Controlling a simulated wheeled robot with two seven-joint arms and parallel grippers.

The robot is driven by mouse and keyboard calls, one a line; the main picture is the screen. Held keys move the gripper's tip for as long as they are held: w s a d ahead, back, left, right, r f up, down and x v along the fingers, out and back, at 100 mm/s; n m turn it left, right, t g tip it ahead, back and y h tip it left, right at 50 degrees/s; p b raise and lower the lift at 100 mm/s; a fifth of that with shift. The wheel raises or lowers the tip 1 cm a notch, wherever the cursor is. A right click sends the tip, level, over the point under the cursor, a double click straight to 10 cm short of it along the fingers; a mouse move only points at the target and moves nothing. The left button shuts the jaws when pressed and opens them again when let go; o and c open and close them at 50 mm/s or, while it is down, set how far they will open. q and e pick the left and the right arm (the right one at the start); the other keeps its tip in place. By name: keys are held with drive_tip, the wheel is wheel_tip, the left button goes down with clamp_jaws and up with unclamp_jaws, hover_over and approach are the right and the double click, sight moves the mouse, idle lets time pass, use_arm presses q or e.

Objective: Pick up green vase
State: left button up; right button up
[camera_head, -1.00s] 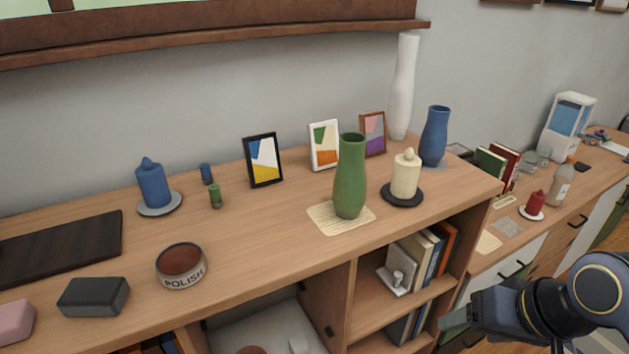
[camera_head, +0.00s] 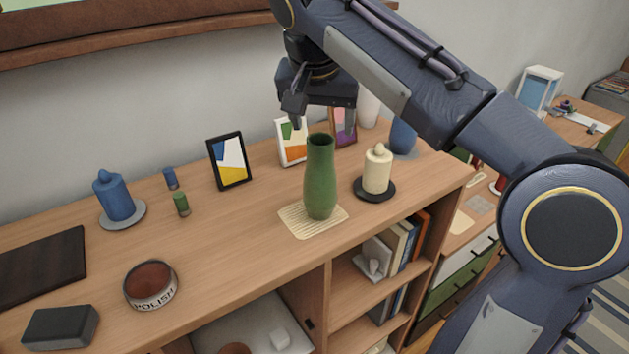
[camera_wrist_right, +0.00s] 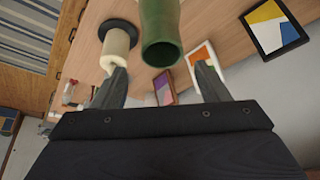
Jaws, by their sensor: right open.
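The green vase (camera_head: 320,182) stands upright on a pale woven mat (camera_head: 297,222) on the wooden cabinet top. My right gripper (camera_head: 322,118) is above the vase in the head view, with its fingers pointing down and spread apart. In the right wrist view, the open fingers (camera_wrist_right: 163,82) are on either side of the view and the vase mouth (camera_wrist_right: 162,53) lies between and beyond them. The vase is not held, and I cannot tell the exact gap to its rim. My left gripper is not in view.
A cream candle (camera_head: 377,168) on a black dish stands close right of the vase. Picture frames (camera_head: 229,161) and a partly hidden blue vase (camera_head: 403,138) stand behind. A polish bowl (camera_head: 151,286) and blue candle (camera_head: 114,196) are to the left.

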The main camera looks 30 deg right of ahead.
sight(321, 148)
drive_tip(key=x, duration=0.4)
drive_tip(key=a+x, duration=0.1)
drive_tip(key=x, duration=0.1)
drive_tip(key=shift+s+f+p, duration=0.2)
drive_tip(key=shift+s+p, duration=0.1)
drive_tip(key=shift+p, duration=0.1)
drive_tip(key=shift+f, duration=0.35)
clamp_jaws()
drive_tip(key=shift+r, duration=0.1)
